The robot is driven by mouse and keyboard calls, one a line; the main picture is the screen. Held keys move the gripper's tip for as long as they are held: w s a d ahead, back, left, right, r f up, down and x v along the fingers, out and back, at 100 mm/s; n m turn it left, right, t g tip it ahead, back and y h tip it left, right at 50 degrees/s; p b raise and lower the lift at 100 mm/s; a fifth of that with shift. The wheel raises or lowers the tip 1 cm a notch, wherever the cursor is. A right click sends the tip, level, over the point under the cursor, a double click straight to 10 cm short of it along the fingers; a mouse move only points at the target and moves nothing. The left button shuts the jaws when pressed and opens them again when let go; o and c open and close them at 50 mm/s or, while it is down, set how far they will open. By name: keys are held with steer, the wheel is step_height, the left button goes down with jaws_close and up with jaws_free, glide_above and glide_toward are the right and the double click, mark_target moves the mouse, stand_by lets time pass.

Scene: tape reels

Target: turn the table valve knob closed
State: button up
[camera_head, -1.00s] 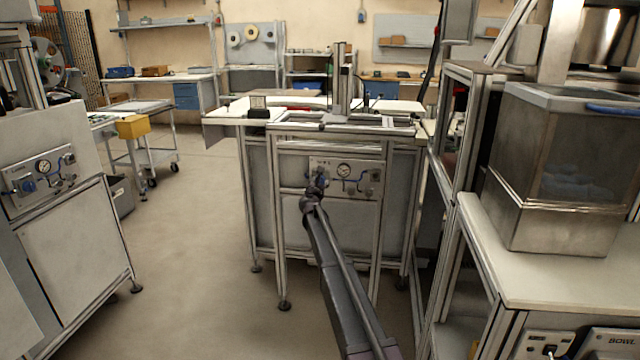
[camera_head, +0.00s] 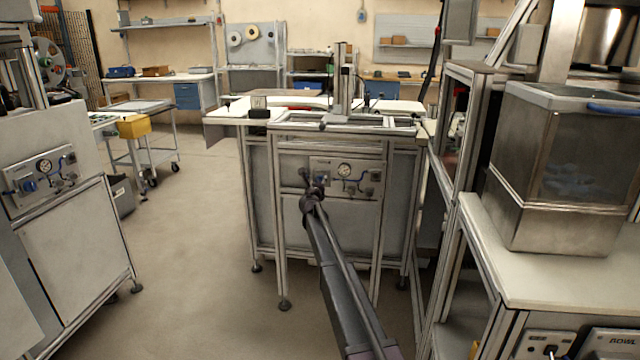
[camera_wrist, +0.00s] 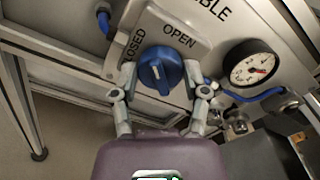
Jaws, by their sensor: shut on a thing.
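The table valve knob (camera_wrist: 161,66) is round and blue, on a pale plate marked CLOSED on the left and OPEN above in the wrist view. A small light mark shows on its face, towards its lower part. My gripper (camera_wrist: 160,72) is shut on the knob, one finger on each side. In the head view my gripper (camera_head: 314,188) is at the left part of the valve panel (camera_head: 350,166), and it hides the knob there.
A pressure gauge (camera_wrist: 252,64) with blue tubing sits right of the knob. The panel is on the front of a framed table (camera_head: 284,200). A similar machine (camera_head: 70,240) stands left, and a bench with a clear-sided bin (camera_head: 510,205) stands right. Open floor lies left of my arm.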

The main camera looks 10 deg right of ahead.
steer(key=n, duration=0.4)
steer(key=shift+w+n, duration=0.1)
steer(key=shift+n, duration=0.2)
steer(key=n, duration=0.4)
steer(key=shift+f, duration=0.1)
steer(key=shift+n, duration=0.3)
steer(key=o, duration=1.1)
steer(key=shift+o, duration=0.2)
steer(key=shift+s+a, duration=0.1)
steer(key=shift+s, duration=0.1)
steer(key=v, duration=1.1)
steer(key=shift+s, duration=0.3)
